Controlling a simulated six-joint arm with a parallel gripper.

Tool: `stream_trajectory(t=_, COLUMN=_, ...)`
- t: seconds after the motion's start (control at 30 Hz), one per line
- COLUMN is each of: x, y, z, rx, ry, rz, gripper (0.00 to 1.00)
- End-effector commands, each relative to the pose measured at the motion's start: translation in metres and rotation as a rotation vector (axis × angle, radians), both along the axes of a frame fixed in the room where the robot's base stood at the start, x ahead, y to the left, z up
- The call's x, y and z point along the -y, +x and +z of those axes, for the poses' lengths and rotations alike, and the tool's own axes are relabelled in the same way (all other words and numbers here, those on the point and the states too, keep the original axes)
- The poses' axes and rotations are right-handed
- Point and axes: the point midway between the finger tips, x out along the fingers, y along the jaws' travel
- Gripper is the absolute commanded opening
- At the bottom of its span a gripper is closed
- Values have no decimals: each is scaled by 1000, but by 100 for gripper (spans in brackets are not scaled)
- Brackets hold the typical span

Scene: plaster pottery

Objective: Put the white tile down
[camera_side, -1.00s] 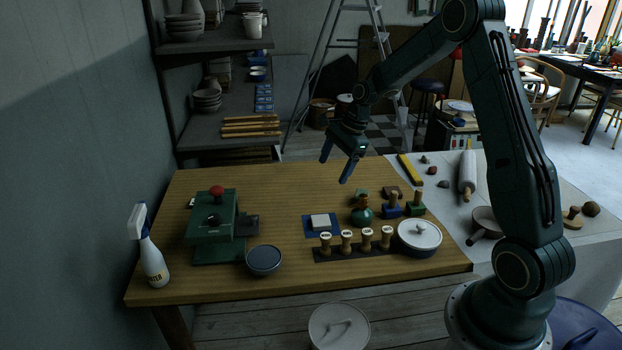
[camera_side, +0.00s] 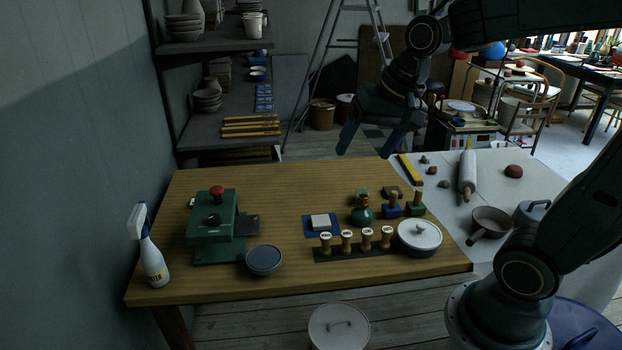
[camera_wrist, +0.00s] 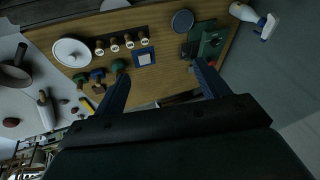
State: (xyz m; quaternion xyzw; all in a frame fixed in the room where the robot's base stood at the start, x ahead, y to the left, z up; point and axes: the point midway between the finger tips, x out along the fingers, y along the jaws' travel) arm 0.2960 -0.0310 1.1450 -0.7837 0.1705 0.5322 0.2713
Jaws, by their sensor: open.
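The white tile (camera_side: 320,221) lies flat on a blue square mat (camera_side: 307,230) near the middle of the wooden table. In the wrist view the white tile (camera_wrist: 145,58) shows on its blue mat at the upper middle. My gripper (camera_side: 366,147) is open and empty, with its fingers spread. It is high up beyond the table's back edge, well apart from the tile. In the wrist view the two fingers (camera_wrist: 162,80) stand wide apart with nothing between them.
A rack of wooden-handled stamps (camera_side: 347,242) and a lidded pot (camera_side: 419,238) stand in front of the mat. A green press (camera_side: 213,229), dark bowl (camera_side: 264,260) and spray bottle (camera_side: 147,247) stand left. The table's back is clear.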

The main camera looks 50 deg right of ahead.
Motion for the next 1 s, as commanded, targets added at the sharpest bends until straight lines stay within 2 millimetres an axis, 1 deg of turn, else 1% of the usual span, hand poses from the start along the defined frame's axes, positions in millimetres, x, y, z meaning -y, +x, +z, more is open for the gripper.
stream_trajectory(t=0.03, x=-6, y=-12, z=4, rx=15, ry=-26, rz=53, gripper=74)
stream_trajectory(t=0.2, x=-19, y=-50, z=9, rx=51, ry=-118, rz=237, gripper=74)
stream_trajectory(t=0.3, x=-24, y=-71, z=8, rx=69, ry=-170, rz=342, gripper=74)
stream_trajectory(t=0.4, x=-28, y=-90, z=6, rx=87, ry=-219, rz=434, gripper=74)
stream_trajectory(t=0.5, x=-30, y=-104, z=4, rx=98, ry=-256, rz=506, gripper=74)
stream_trajectory(t=0.6, x=-30, y=-113, z=1, rx=106, ry=-280, rz=553, gripper=74)
stream_trajectory(t=0.7, x=-31, y=-117, z=0, rx=110, ry=-294, rz=578, gripper=74)
stream_trajectory(t=1.0, x=-31, y=-118, z=-1, rx=110, ry=-296, rz=583, gripper=74)
